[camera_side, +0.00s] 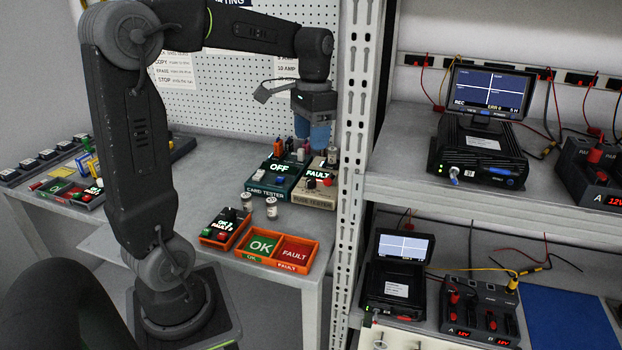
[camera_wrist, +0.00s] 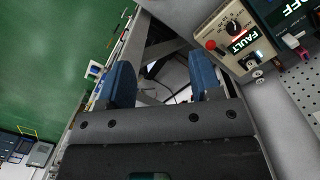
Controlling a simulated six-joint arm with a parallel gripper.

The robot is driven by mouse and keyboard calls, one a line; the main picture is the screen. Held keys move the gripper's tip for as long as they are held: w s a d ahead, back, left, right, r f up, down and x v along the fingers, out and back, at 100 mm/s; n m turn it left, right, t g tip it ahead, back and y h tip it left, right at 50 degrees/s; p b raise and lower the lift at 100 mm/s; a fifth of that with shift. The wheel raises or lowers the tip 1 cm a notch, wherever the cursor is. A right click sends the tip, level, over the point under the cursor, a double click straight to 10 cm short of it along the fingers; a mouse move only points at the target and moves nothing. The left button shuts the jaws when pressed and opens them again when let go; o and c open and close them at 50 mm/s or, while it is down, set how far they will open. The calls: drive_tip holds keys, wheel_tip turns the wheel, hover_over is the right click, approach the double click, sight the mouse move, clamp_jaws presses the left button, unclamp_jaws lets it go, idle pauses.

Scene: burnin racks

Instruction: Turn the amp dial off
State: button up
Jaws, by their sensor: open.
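The fuse tester (camera_side: 318,201) is a beige box on the bench with a lit FAULT label, a red button and a black dial. In the wrist view the fuse tester (camera_wrist: 219,22) is at the upper right. Its black amp dial (camera_wrist: 233,27) sits on a printed scale above the FAULT label; its exact setting is too small to read. My gripper (camera_side: 315,138) hangs above and behind the testers in the side view. In the wrist view my gripper's blue fingers (camera_wrist: 163,80) are apart with nothing between them, and the dial is right of them, not touched.
The card tester (camera_side: 261,193), showing OFF, stands directly left of the fuse tester. Small cylinders (camera_side: 271,208) and an orange OK/FAULT tray (camera_side: 262,258) are in front. A perforated metal rack post (camera_side: 352,150) rises close on the right. A pegboard is behind.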

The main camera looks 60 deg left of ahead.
drive_tip(key=w+a+f+n, duration=0.4)
drive_tip(key=w+a+n, duration=0.1)
drive_tip(key=a, duration=0.3)
drive_tip(key=n, duration=0.5)
hover_over(311, 180)
wheel_tip(311, 180, down, 5)
drive_tip(key=shift+t, duration=0.4)
wheel_tip(311, 180, down, 13)
drive_tip(key=shift+a+r, duration=0.1)
drive_tip(key=c, duration=0.9)
